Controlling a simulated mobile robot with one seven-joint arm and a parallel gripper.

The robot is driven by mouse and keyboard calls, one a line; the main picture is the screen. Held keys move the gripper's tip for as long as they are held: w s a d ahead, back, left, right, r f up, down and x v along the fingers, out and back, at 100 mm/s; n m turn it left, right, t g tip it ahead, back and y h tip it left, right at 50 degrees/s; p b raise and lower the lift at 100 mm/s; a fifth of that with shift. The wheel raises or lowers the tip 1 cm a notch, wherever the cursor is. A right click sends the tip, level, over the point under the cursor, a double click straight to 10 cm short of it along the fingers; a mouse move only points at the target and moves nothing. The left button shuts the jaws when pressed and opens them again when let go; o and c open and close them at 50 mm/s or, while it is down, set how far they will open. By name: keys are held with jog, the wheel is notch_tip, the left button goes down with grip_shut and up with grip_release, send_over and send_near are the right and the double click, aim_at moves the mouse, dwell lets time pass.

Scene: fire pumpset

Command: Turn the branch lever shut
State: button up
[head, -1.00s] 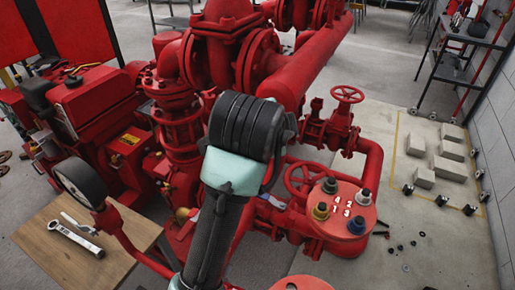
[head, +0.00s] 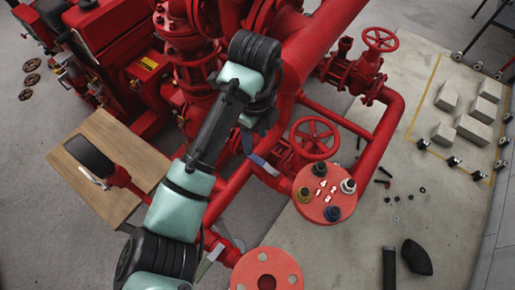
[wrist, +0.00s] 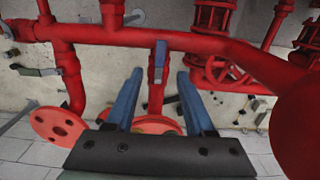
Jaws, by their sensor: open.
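A lever with a blue-grey handle (wrist: 160,54) sits on the red pipework ahead of my gripper. In the head view a blue lever (head: 265,165) shows beside the red handwheel. A second, grey lever (wrist: 36,71) is at the left in the wrist view and near the lower flange (head: 267,271) in the head view. I cannot tell for certain which is the branch lever. My gripper (wrist: 159,77) is open and empty, its two blue fingers on either side of the blue-grey lever in the picture, apparently short of it. In the head view my arm mostly hides the gripper.
A red handwheel (head: 314,138) and a flange with coloured bolts (head: 325,201) stand right of my gripper. Grey blocks (head: 471,131) and small loose parts lie on the floor at right.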

aim_at(256, 158)
notch_tip(256, 158, down, 8)
jog(key=shift+f, duration=0.15)
dwell(0.3)
grip_shut()
dwell(1.3)
